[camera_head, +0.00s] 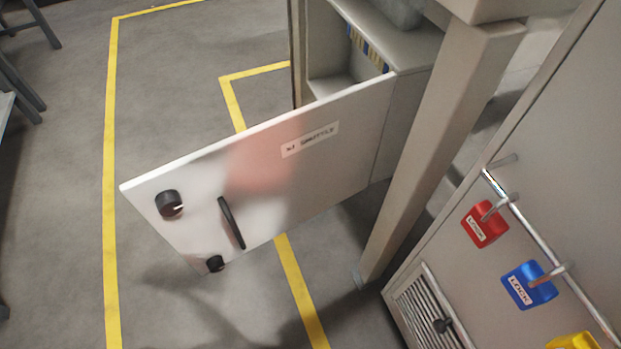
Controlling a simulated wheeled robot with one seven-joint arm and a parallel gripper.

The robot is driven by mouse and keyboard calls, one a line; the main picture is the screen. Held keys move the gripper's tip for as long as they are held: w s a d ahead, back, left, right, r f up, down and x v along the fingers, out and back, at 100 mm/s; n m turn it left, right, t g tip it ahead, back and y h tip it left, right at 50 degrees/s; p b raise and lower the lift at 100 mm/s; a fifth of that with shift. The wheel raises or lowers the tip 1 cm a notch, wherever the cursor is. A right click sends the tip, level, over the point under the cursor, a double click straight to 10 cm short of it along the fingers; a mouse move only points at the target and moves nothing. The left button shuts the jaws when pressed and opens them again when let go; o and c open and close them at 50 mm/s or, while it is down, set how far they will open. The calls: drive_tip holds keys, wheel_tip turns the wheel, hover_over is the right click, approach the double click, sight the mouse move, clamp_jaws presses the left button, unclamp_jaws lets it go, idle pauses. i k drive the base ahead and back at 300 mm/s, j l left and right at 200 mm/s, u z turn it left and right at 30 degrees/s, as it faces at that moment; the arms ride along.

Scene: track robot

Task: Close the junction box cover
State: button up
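The junction box cover (330,172) is a light grey panel that stands swung wide open, reaching toward the lower left. It carries a label (310,139), a black bar handle (231,223), a black round knob (169,203) and a smaller black knob (215,263). The grey box (411,45) is at the upper middle, with its inside partly visible, including a blue and yellow striped strip (368,48). The cover's hinge side is toward the box at right. A blurred reddish patch shows on the cover. My gripper is not in view.
A slanted grey post (440,150) stands right of the cover. A grey cabinet (560,130) at right has a rail with red (484,225), blue (529,286) and yellow (574,341) padlocks. Yellow lines (109,180) mark the floor, which is clear at left of the cover.

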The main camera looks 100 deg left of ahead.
sight(239, 192)
drive_tip(key=i+l+u, duration=0.1)
drive_tip(key=u, duration=2.15)
drive_tip(key=j+u, duration=0.2)
drive_tip(key=u, duration=1.05)
